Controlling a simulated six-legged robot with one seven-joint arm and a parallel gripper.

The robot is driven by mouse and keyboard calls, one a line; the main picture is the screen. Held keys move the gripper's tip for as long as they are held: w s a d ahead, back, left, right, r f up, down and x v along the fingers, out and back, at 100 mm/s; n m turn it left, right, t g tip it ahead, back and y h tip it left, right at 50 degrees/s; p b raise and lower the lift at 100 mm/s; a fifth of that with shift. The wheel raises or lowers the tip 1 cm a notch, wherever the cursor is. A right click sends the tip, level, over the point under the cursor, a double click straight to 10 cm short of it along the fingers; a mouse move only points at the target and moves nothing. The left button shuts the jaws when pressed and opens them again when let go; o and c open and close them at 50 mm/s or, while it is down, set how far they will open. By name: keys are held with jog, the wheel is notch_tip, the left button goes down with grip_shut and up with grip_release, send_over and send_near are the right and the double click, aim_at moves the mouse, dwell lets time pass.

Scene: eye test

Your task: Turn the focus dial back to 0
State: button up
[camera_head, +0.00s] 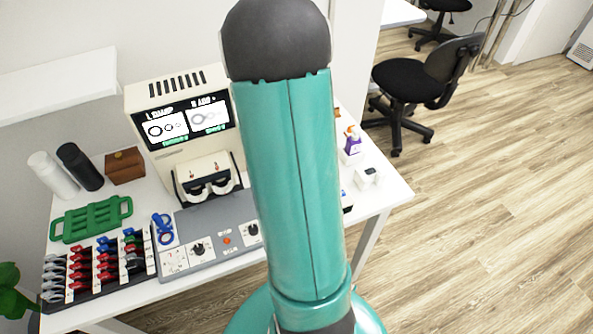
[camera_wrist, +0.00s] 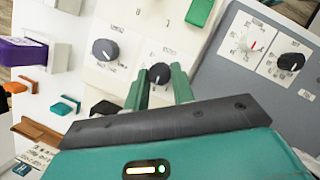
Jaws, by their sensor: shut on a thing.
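In the wrist view, a small black dial (camera_wrist: 159,72) with a pale pointer mark sits on a white panel with printed marks around it. My gripper (camera_wrist: 160,80) has its two green fingers on either side of this dial, shut on it. A larger dark dial (camera_wrist: 105,50) is to the left on the same panel. The labels are too small to read, so I cannot tell which one is the focus dial. In the head view, my teal arm covers the gripper and this part of the panel.
In the wrist view, a red-marked white dial (camera_wrist: 255,40) and a black dial (camera_wrist: 291,62) are on the grey console. In the head view, the beige eye-test machine (camera_head: 138,100) stands behind the console (camera_head: 185,218). A rack of coloured pieces (camera_head: 75,299) and a green tray (camera_head: 112,226) lie left.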

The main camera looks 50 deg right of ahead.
jog(key=o, duration=1)
jog(key=shift+s, duration=0.1)
jog(key=v, duration=1.3)
jog(key=shift+r, duration=0.35)
